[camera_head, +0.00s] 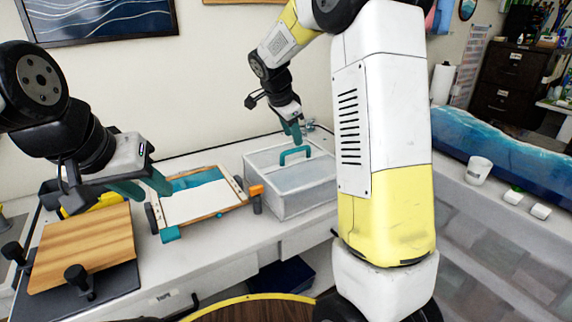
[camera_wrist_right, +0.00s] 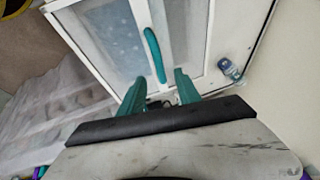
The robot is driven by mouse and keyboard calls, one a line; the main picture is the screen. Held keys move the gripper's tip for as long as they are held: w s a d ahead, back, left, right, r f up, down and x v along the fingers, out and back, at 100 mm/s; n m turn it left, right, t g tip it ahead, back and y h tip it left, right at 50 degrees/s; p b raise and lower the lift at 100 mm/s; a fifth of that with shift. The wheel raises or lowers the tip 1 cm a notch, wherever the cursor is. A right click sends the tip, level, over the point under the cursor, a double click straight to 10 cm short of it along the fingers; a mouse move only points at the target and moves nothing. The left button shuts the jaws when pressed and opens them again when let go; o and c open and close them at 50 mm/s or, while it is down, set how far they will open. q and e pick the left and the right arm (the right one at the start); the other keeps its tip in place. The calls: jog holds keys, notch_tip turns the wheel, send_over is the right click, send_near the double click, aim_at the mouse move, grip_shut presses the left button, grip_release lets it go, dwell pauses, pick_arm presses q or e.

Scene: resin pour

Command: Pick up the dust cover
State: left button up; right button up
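The dust cover (camera_head: 289,200) is a clear box with white edges and a teal handle (camera_head: 295,154) on top. It stands on the white bench near the wall. In the right wrist view the cover (camera_wrist_right: 190,40) fills the upper middle, with its handle (camera_wrist_right: 155,55) running lengthwise. My right gripper (camera_head: 293,133) is just above the handle, open and empty. In the right wrist view its teal fingertips (camera_wrist_right: 157,82) are apart, with the handle's near end between them in the picture; I see no contact. My left gripper (camera_head: 146,187) is open and empty above the bench, left of the cover.
A wooden-framed tray (camera_head: 200,200) with white and blue filling lies left of the cover, with an orange-topped clamp (camera_head: 256,198) between them. A wooden board (camera_head: 85,245) lies on a dark base at the left. A small bottle (camera_wrist_right: 229,68) stands beside the cover.

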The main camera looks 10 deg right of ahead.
aim_at(296, 150)
jog(key=x, duration=0.7)
jog(key=shift+a+f, duration=0.1)
jog(key=shift+f, duration=0.4)
grip_shut()
jog(key=shift+w+r, duration=0.1)
dwell(0.8)
